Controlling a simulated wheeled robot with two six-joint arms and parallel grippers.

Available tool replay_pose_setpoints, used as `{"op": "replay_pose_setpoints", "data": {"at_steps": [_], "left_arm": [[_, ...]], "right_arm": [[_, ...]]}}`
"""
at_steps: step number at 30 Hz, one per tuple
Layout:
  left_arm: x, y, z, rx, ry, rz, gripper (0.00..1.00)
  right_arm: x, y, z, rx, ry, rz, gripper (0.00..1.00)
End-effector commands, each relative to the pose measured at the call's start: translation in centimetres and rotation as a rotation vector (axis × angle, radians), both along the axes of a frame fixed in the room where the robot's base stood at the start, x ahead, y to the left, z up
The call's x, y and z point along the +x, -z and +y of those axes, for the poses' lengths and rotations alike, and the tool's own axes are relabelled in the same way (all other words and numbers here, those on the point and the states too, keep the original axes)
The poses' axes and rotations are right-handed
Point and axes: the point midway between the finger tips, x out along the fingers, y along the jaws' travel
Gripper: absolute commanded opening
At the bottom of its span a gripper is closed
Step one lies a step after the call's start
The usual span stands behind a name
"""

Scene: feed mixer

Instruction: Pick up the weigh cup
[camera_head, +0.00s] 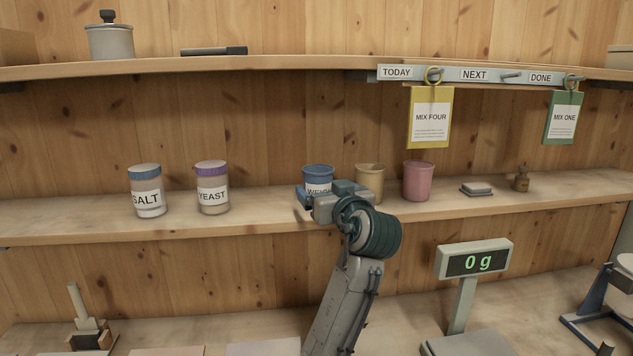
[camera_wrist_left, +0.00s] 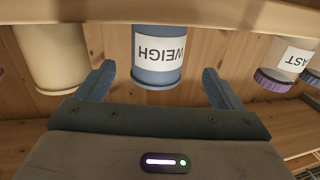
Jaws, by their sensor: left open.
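The blue weigh cup (camera_head: 318,173) stands on the middle shelf, partly hidden behind my left gripper (camera_head: 316,196) in the head view. In the left wrist view, which is upside down, the weigh cup (camera_wrist_left: 157,62) shows its white WEIGH label. My left gripper (camera_wrist_left: 158,78) is open, with one blue finger on each side of the cup's outline. A gap shows between each finger and the cup; nothing is held. My right gripper is not in view.
A cream cup (camera_head: 370,180) stands close right of the weigh cup, then a pink cup (camera_head: 418,182). The yeast jar (camera_head: 212,190) and salt jar (camera_head: 147,192) stand left, with free shelf between. A scale (camera_head: 475,262) reading 0 g is below right. The upper shelf (camera_head: 250,67) overhangs.

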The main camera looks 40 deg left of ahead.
Motion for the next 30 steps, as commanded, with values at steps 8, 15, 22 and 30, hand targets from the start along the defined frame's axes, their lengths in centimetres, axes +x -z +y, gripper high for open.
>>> {"op": "replay_pose_setpoints", "data": {"at_steps": [8,15,22,30], "left_arm": [[1.3,-0.2,2.6,0.002,-0.001,0.001,0.88],[2.4,-1.0,4.2,0.003,-0.003,0.004,0.88],[3.9,-1.0,6.6,0.003,-0.002,0.003,0.88],[4.2,-0.6,7.1,0.000,0.000,-0.001,0.88]], "right_arm": [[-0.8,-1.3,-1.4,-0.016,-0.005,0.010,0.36],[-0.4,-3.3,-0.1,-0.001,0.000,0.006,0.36],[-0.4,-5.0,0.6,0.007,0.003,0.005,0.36],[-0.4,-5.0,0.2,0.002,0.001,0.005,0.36]]}}
